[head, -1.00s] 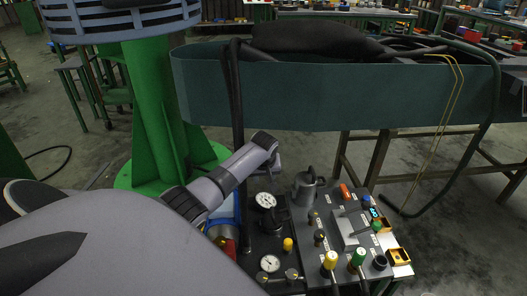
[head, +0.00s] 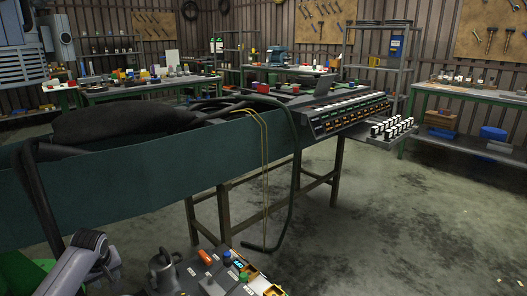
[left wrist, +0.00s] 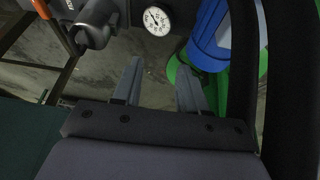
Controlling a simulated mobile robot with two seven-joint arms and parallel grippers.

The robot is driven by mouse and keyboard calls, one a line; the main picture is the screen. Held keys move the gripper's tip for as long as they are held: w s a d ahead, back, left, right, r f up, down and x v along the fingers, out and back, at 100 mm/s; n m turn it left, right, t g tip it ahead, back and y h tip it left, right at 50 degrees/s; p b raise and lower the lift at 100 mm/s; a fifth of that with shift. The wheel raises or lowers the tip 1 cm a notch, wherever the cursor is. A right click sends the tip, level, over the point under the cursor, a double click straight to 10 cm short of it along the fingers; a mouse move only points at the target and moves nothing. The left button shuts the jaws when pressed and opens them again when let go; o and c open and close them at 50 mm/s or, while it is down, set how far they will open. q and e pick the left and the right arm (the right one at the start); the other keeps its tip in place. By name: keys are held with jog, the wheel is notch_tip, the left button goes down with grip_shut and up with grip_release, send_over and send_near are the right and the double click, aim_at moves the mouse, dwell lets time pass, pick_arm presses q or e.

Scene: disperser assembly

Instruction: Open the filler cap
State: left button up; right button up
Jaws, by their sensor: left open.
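A grey pot-shaped fitting with a handle on top (head: 163,268) stands at the left end of the control panel (head: 205,285), at the bottom of the head view. It may carry the filler cap; I cannot tell which part is the cap. A grey rounded part (left wrist: 96,22), possibly the same fitting, shows at the top left of the left wrist view. My left gripper (left wrist: 158,82) is open, with nothing between its fingers. In the head view my left arm is left of the fitting and apart from it. My right gripper is not in view.
A round white gauge (left wrist: 157,20) lies beyond my fingers. A blue part (left wrist: 210,38) is at their right. A long dark green trough (head: 200,165) with hoses crosses behind the panel. A console with rows of switches (head: 350,112) stands farther right. Floor on the right is clear.

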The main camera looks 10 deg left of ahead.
pick_arm(q)
jog(key=s+d+f+m+t, duration=0.2)
jog(key=s+d+f+m, duration=0.2)
jog(key=d+f, duration=0.35)
jog(key=s+d+f+m+t+h, duration=0.1)
jog(key=s+d+m+t+h, duration=0.15)
jog(key=s+d, duration=0.55)
jog(key=s+d+f+m+t+h, duration=0.15)
jog(key=s+d+m, duration=0.35)
jog(key=d, duration=0.5)
jog(key=s+d+r+t+h, duration=0.1)
jog(key=s+d+r+h, duration=0.1)
jog(key=s+d+r, duration=0.5)
notch_tip(320, 180, up, 10)
jog(key=a+p, duration=0.3)
jog(key=p, duration=1)
jog(key=shift+s+f+m+y+p, duration=0.25)
jog(key=shift+s+m+y+p, duration=0.1)
jog(key=shift+s+m, duration=0.1)
jog(key=shift+f, duration=0.1)
